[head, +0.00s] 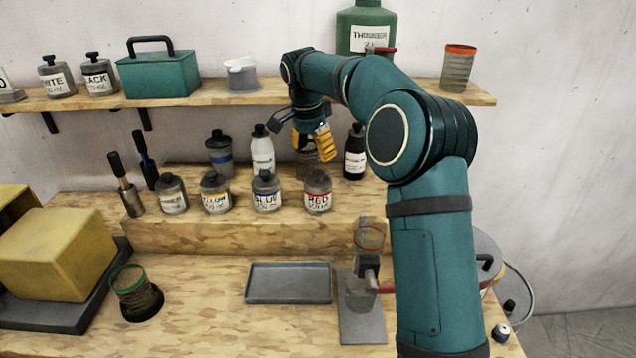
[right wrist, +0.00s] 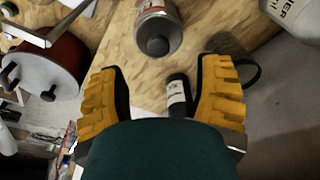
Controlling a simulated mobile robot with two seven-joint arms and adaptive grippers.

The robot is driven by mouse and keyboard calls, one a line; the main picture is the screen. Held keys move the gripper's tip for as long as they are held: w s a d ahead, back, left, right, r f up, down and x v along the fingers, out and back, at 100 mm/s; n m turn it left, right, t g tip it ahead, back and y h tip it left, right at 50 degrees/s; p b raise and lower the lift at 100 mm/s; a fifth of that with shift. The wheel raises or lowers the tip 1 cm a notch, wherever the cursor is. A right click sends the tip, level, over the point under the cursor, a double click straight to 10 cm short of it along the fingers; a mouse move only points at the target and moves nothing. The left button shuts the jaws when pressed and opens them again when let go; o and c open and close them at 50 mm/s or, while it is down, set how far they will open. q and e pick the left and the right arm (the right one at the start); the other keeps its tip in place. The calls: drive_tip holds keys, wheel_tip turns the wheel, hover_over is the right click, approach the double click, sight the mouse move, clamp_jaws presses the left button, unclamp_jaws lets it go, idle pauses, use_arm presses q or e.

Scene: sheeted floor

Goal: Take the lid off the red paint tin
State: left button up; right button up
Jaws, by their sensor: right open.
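The red paint tin (head: 318,197) is a small grey tin with a red-banded label. It stands upright at the right end of a row of tins on the raised wooden step. Its dark lid with a round knob (head: 318,175) is on it. My right gripper (head: 315,148) is open, its yellow fingers above and behind the red tin, apart from it. In the right wrist view the open fingers (right wrist: 160,66) have nothing held between them. A tin with a dark knob and reddish band (right wrist: 157,28) lies beyond them; I cannot tell if it is the red one. My left gripper is out of view.
The blue tin (head: 267,195) stands just left of the red one. A black bottle (head: 355,155) and a white bottle (head: 263,152) stand behind. The upper shelf (head: 222,98) is close to my wrist. A grey tray (head: 289,283) lies empty in front.

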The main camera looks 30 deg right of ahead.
sight(318, 172)
drive_tip(key=f, duration=0.3)
drive_tip(key=d+f+b, duration=0.1)
drive_tip(key=f, duration=0.3)
drive_tip(key=shift+d+f, duration=0.15)
drive_tip(key=shift+d, duration=0.05)
drive_tip(key=c, duration=1)
